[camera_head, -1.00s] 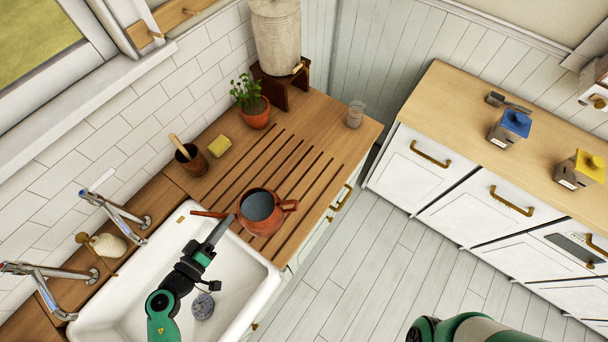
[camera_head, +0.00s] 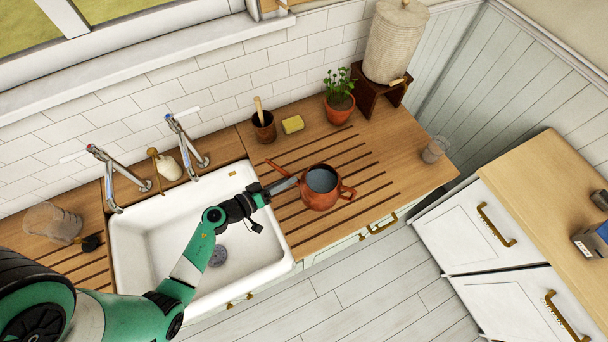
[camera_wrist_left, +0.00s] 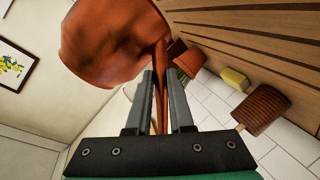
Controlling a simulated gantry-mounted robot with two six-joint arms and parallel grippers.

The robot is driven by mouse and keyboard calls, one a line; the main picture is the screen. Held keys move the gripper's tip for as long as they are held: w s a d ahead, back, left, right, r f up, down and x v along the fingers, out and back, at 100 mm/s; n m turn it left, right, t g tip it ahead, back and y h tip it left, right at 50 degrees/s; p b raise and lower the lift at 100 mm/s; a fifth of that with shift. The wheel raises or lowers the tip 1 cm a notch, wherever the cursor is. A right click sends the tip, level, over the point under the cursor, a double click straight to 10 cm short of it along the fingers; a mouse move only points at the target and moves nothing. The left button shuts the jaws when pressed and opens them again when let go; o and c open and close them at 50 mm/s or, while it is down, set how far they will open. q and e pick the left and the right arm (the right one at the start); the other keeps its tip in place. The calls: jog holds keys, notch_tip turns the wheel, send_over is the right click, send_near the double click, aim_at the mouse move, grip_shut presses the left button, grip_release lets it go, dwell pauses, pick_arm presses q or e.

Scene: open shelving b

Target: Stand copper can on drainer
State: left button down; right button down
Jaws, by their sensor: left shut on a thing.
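The copper can (camera_head: 318,200) is a reddish can with a thin spout toward the back left and a loop handle at the right. It looks upright at the front left of the wooden drainer (camera_head: 372,187), beside the sink. I cannot tell whether its base touches the slats. My left gripper (camera_head: 292,184) reaches it from the left. In the left wrist view, the gripper (camera_wrist_left: 160,95) is shut on a thin copper part, seemingly the spout, and the can's round body (camera_wrist_left: 105,45) is just beyond. My right gripper is not in view.
The white sink (camera_head: 140,222) lies left of the drainer. Behind are a brush cup (camera_head: 264,132), yellow sponge (camera_head: 292,124), potted plant (camera_head: 339,110) and wooden stand (camera_head: 388,93). A clear glass (camera_head: 435,150) stands at the far right end.

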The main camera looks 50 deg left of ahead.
pick_arm(q)
jog(key=w+a+f+b, duration=0.2)
jog(key=w+f+b, duration=0.3)
jog(key=w+f, duration=0.1)
jog(key=shift+w+a+b, duration=0.25)
jog(key=shift+a+b, duration=0.1)
jog(key=shift+a, duration=0.05)
jog(key=f+b, duration=0.4)
jog(key=shift+w+a+f, duration=0.15)
jog(key=shift+w, duration=0.1)
jog(key=shift+w+r, duration=0.1)
jog(key=shift+r, duration=0.1)
jog(key=shift+f, duration=0.2)
jog(key=c, duration=0.8)
grip_release()
jog(key=shift+f, duration=0.1)
